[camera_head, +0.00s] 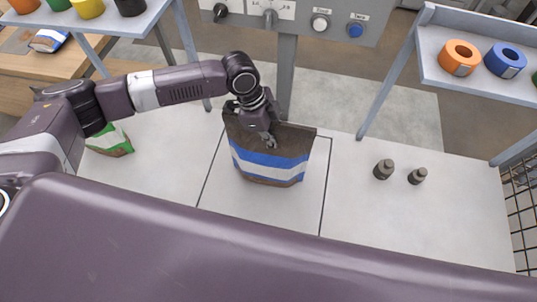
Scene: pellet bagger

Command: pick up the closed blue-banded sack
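The blue-banded sack (270,157) stands on the pale worktop in the middle of the head view. It is dark brown with a blue and white band, and its top edge looks drawn flat. My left gripper (268,138) comes down from above at the sack's upper edge, in front of its face. Its fingers are small and dark here, and I cannot tell whether they are closed on the sack. My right gripper is out of view; a large purple link of mine crosses the bottom of the view.
A green-banded sack (112,141) sits at the left behind my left arm. Two dark weights (384,169) stand on the right. A shelf with orange (459,57) and blue (505,60) rolls is at upper right. A control panel (300,20) stands behind the sack. The worktop's right side is mostly free.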

